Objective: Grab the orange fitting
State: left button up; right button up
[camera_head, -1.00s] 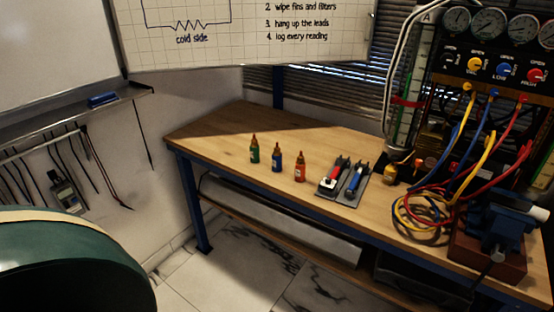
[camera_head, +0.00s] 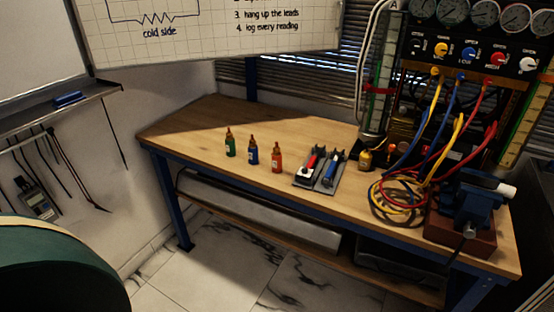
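The orange fitting (camera_head: 277,160) is a small bottle-shaped piece with a brownish tip. It stands upright on the wooden workbench (camera_head: 200,128), at the right end of a short row. A blue fitting (camera_head: 253,155) stands just left of it, and a green fitting (camera_head: 230,146) stands further left. The three are apart from one another. Neither of my grippers shows in the head view.
A grey tray (camera_head: 308,184) with a red-handled and a blue-handled tool lies right of the orange fitting. Further right are coiled hoses (camera_head: 385,205), a blue vise (camera_head: 478,205) and the gauge panel (camera_head: 470,60). The bench's left part is clear.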

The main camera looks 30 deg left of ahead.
aim_at(276, 157)
jog(key=i+j+z, duration=0.25)
jog(key=j, duration=0.35)
jog(key=i+j+z, duration=0.15)
jog(key=j+z, duration=0.15)
jog(key=j, duration=0.25)
jog(key=j+z, duration=0.25)
jog(key=j, duration=0.4)
jog(key=i+j+z, duration=0.1)
jog(key=j+z, duration=0.15)
jog(key=j, duration=0.4)
